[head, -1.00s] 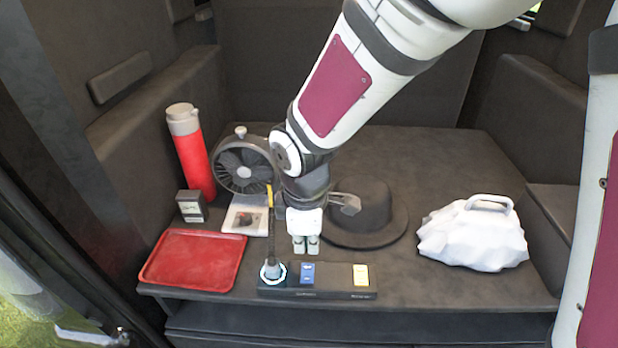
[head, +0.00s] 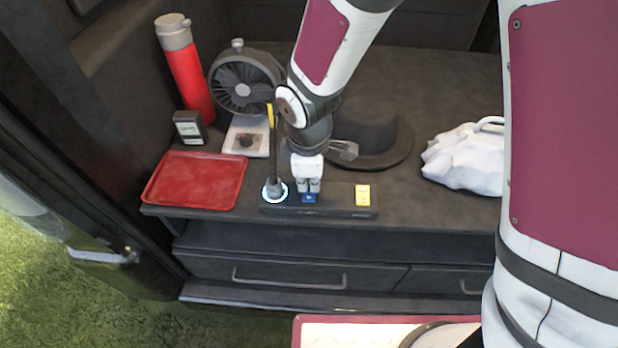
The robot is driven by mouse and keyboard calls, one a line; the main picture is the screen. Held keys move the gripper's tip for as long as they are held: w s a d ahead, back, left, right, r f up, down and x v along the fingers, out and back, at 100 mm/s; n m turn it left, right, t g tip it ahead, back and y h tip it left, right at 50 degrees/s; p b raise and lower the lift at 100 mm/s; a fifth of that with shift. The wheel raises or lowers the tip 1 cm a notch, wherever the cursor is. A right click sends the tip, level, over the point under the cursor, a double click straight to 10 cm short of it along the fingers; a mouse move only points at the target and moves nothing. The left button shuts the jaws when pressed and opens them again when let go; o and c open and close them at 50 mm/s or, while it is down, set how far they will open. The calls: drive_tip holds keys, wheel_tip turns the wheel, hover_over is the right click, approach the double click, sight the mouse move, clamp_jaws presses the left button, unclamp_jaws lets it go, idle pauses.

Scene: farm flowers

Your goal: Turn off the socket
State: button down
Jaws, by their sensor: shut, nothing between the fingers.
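The socket is a long black strip (head: 335,209) near the front edge of the surface. It has a blue switch (head: 309,198) in its middle part and a yellow one (head: 362,195) at its right end. A round plug (head: 274,190) with a glowing ring stands at its left end, with a dark cord rising from it. My gripper (head: 308,188) is shut and empty, pointing down. Its fingertips are right at the blue switch and hide its upper part; I cannot tell whether they touch it.
A red tray (head: 196,181) lies left of the socket. A black fan (head: 245,85), a red bottle (head: 188,75) and a small dark box (head: 189,128) stand behind. A black hat (head: 372,130) is behind right, and a white lumpy bag (head: 465,158) is farther right. Drawers (head: 290,272) lie below.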

drive_tip(key=shift+w+f, duration=0.1)
drive_tip(key=shift+f, duration=0.25)
drive_tip(key=shift+s+r, duration=0.1)
drive_tip(key=shift+s, duration=0.75)
drive_tip(key=shift+r, duration=0.15)
wheel_tip(320, 180, up, 14)
drive_tip(key=s+p, duration=0.1)
drive_tip(key=p, duration=0.4)
drive_tip(key=shift+s+f, duration=0.2)
drive_tip(key=shift+s, duration=0.15)
